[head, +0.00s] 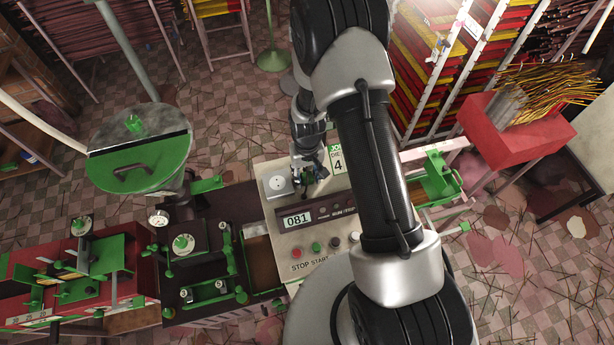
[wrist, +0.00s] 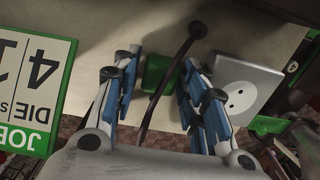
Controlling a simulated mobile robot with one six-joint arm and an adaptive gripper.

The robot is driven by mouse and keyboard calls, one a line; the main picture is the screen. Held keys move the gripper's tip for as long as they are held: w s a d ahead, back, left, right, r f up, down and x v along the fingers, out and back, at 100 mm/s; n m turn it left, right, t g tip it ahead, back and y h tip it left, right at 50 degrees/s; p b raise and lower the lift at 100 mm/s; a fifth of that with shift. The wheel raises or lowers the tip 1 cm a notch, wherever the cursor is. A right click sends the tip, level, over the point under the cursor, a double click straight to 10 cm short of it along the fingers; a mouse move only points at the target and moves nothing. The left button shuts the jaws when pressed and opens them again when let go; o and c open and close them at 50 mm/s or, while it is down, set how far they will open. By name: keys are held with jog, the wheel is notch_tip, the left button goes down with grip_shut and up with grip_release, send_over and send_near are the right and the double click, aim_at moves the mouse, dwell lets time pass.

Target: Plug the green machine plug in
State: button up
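The green plug (wrist: 158,73) shows in the wrist view near the pale panel of the machine, between the two blue-padded fingers of my gripper (wrist: 158,75). A gap shows beside the plug, so my gripper looks open around it. A dark cable (wrist: 168,90) runs across the front of the plug. The grey square wall socket (wrist: 237,97) with a round two-hole face lies just right of the fingers, with nothing in it. In the head view my gripper (head: 309,174) is low over the panel, right of the socket (head: 277,184); the plug is mostly hidden there.
The control box (head: 318,252) has a display reading 081 and buttons below the socket. A job card (head: 337,160) stands close beside my gripper. A red crate of incense sticks (head: 520,130) is at the right.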

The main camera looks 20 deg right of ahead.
aim_at(307, 176)
dwell(0.3)
jog(key=c, duration=0.7)
jog(key=shift+r, duration=0.1)
jog(key=shift+c, duration=0.2)
notch_tip(307, 176, up, 20)
jog(key=shift+f+b, duration=0.1)
jog(key=shift+b, duration=0.3)
jog(key=shift+f, duration=0.1)
